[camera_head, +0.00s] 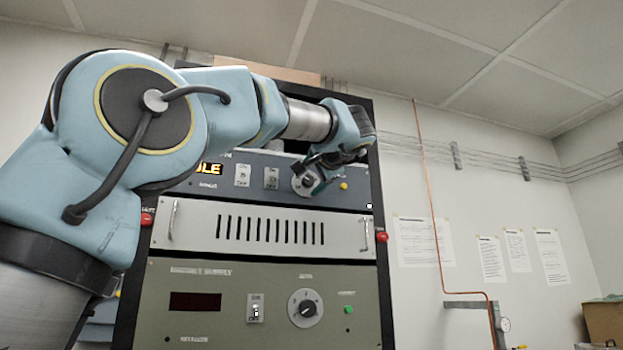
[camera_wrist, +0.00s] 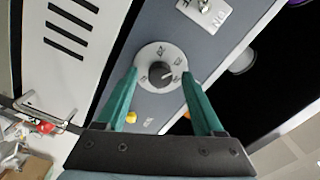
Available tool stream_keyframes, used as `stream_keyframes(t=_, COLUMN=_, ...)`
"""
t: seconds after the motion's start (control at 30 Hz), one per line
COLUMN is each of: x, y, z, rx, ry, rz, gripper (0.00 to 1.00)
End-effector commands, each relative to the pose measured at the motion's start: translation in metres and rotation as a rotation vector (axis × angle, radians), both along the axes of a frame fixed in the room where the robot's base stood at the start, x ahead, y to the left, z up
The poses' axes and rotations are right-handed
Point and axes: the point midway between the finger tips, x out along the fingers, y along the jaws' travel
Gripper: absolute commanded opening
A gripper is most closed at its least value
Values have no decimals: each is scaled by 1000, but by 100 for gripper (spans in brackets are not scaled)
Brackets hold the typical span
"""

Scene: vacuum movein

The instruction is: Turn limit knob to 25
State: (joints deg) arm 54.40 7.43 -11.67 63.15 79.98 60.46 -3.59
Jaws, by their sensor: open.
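The knob is a small dark dial (camera_wrist: 161,75) on a round pale scale plate (camera_wrist: 150,60), set in a blue-grey panel. In the wrist view its white pointer mark faces right; the scale figures are too small to read surely. My gripper (camera_wrist: 160,78) is open, with one green finger on each side of the knob and a visible gap to it. I cannot tell how far the fingertips are from the panel. In the head view my gripper (camera_head: 322,182) is in front of the upper blue-grey panel (camera_head: 225,190) and partly covers the pale scale plate (camera_head: 303,182).
Toggle switches (camera_head: 243,175) are left of the dial, and a yellow button (camera_head: 344,186) is right of it. Below are a vented panel with handles (camera_head: 265,230) and a grey-green panel with another knob (camera_head: 307,308). Red buttons (camera_head: 382,237) flank the rack. Free room lies to the right.

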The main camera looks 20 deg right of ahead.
Motion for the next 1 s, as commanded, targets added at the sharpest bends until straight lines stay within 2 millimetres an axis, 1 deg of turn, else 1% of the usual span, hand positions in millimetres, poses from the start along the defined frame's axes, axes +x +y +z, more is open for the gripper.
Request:
stream_keyframes(t=0.07, x=-2, y=0, z=0, rx=0, ry=0, rz=-1, gripper=69)
stream_keyframes(t=0.17, x=-10, y=1, z=-2, rx=-1, ry=-1, rz=-2, gripper=69)
stream_keyframes(t=0.27, x=-27, y=3, z=-3, rx=-3, ry=-1, rz=-4, gripper=69)
stream_keyframes(t=0.5, x=-74, y=9, z=-3, rx=-2, ry=0, rz=-3, gripper=69)
stream_keyframes(t=0.63, x=-93, y=10, z=-2, rx=-1, ry=-1, rz=-4, gripper=69)
stream_keyframes(t=0.8, x=-106, y=13, z=-1, rx=0, ry=0, rz=-1, gripper=69)
stream_keyframes(t=1.0, x=-108, y=13, z=0, rx=0, ry=0, rz=0, gripper=69)
